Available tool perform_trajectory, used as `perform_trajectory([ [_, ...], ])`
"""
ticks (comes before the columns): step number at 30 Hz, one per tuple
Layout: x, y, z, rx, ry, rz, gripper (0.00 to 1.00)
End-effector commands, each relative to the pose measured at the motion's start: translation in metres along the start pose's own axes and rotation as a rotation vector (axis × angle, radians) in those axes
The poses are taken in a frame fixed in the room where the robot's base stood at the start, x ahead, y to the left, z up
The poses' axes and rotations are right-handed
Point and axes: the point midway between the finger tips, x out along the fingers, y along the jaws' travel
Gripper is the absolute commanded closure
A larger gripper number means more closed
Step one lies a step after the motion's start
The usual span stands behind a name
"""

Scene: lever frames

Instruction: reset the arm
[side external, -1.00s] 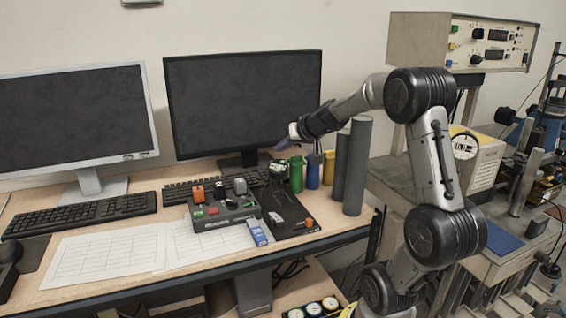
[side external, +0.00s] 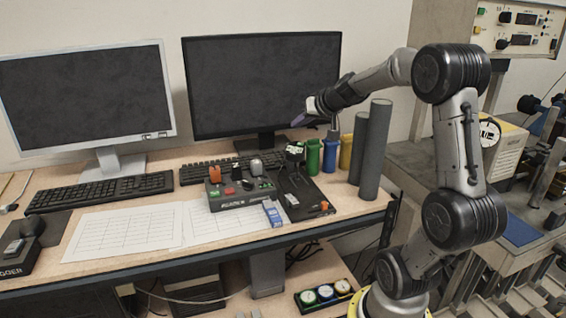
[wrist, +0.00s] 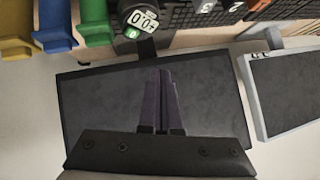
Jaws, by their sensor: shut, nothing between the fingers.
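My gripper (side external: 299,121) is raised above the back of the desk, in front of the dark monitor (side external: 262,85), with its fingers toward the left. In the wrist view my gripper (wrist: 161,73) shows two dark purple fingers closed together with nothing between them. The same monitor fills the middle of that view behind the fingers. My gripper touches nothing that I can see. My arm reaches in from the right with a bent elbow.
Below my gripper stand green (side external: 313,157), blue (side external: 330,155) and yellow (side external: 346,152) containers. Tall grey cylinders (side external: 376,150) stand close to my forearm. A control box (side external: 240,195) with levers and a black panel (side external: 300,200) sit on the desk. Paper sheets (side external: 130,228) lie at the left.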

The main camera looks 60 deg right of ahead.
Motion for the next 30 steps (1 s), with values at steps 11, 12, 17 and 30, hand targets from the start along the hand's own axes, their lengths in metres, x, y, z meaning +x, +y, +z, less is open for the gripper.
perform_trajectory([
  [11, -0.04, -0.119, 0.008, -0.209, 0.021, -0.193, 1.0],
  [12, -0.055, -0.142, 0.018, -0.265, 0.013, -0.235, 1.0],
  [17, -0.121, -0.204, 0.081, -0.467, -0.06, -0.386, 1.0],
  [30, -0.221, -0.132, 0.254, -0.784, -0.391, -0.35, 1.0],
])
